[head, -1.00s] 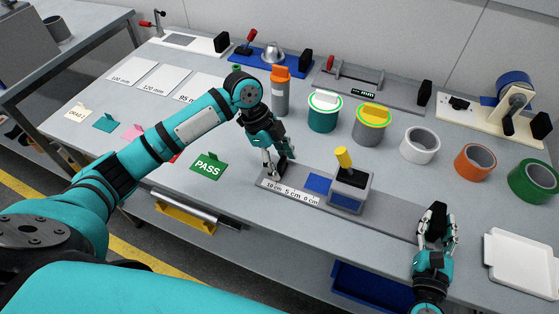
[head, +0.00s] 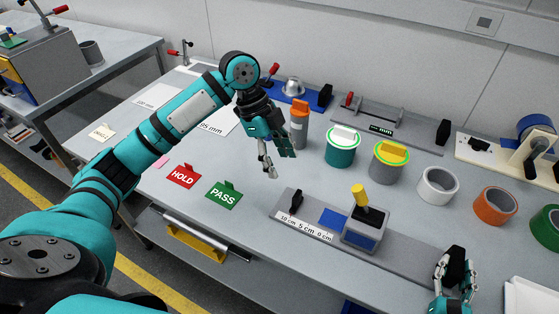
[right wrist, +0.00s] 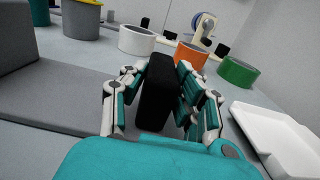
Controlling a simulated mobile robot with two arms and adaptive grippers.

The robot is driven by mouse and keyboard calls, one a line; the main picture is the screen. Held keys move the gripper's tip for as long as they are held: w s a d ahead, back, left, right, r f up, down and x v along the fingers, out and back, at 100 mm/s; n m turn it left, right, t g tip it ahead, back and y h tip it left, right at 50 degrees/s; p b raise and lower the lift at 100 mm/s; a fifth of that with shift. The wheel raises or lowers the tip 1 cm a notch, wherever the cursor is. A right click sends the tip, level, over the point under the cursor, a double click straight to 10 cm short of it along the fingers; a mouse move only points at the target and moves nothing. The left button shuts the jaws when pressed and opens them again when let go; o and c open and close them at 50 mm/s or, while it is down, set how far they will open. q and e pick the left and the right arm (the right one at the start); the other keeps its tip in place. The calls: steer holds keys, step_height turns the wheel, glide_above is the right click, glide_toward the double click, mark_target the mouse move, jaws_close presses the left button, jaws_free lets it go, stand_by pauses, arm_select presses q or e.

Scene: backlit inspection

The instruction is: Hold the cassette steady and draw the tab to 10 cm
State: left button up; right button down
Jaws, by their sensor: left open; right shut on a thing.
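The grey cassette (head: 362,238) with a yellow-topped knob (head: 360,196) sits upright on a long grey base plate (head: 408,262). A flat blue piece (head: 332,217) lies left of it, beside a white scale marked 10, 5 and 0 cm (head: 304,227). A small black upright block (head: 296,200) stands near the 10 cm end. I cannot tell which part is the tab. My left gripper (head: 268,172) is open and empty, behind and left of the plate. My right gripper (head: 456,270) is shut on a black block (right wrist: 158,92) at the plate's right end.
HOLD (head: 182,176) and PASS (head: 223,194) cards lie at left. An orange-capped bottle (head: 299,125), teal (head: 340,150) and grey (head: 388,165) canisters and tape rolls (head: 438,184) stand behind the plate. A white tray (right wrist: 275,135) is right of my right gripper.

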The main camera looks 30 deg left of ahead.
steer(key=shift+f, duration=0.2)
steer(key=c, duration=0.9)
jaws_free()
steer(key=shift+r, duration=0.1)
